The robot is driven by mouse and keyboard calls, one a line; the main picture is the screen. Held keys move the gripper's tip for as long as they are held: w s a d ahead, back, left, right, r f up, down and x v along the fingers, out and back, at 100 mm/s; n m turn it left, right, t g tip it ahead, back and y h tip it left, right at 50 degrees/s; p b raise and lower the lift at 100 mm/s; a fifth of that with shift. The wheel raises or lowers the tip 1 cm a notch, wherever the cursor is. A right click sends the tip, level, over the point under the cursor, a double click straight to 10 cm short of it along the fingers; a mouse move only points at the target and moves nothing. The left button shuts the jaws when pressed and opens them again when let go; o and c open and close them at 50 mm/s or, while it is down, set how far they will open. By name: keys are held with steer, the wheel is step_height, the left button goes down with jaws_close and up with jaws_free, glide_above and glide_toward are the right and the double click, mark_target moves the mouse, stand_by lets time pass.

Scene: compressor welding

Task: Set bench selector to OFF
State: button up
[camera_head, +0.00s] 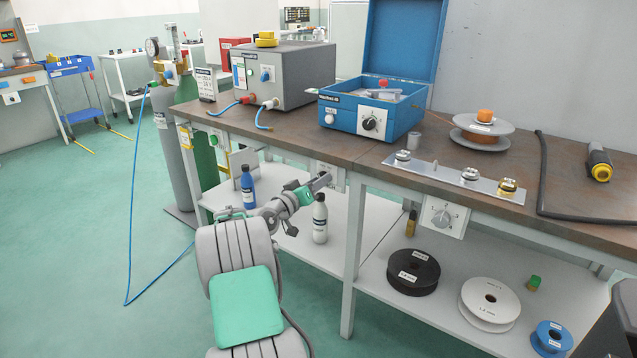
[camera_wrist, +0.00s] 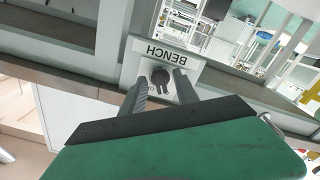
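The bench selector is a dark knob (camera_wrist: 160,78) on a light plate (camera_wrist: 178,57) labelled BENCH, which appears upside down in the wrist view. In the head view the plate (camera_head: 338,176) is on the front edge of the workbench and partly hidden by my gripper (camera_head: 323,182). In the wrist view my gripper (camera_wrist: 160,85) is open, with one finger on each side of the knob. I cannot tell whether the fingers touch it. The knob's exact setting is too small to read.
The workbench (camera_head: 300,139) carries a grey machine (camera_head: 292,75) and an open blue box (camera_head: 372,106). Another selector (camera_head: 443,217) is on the bench front to the right. A white bottle (camera_head: 320,218) and a blue bottle (camera_head: 248,187) stand below, near my arm.

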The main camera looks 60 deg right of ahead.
steer(key=w+a+p, duration=0.1)
steer(key=a, duration=0.6)
steer(key=shift+a, duration=0.35)
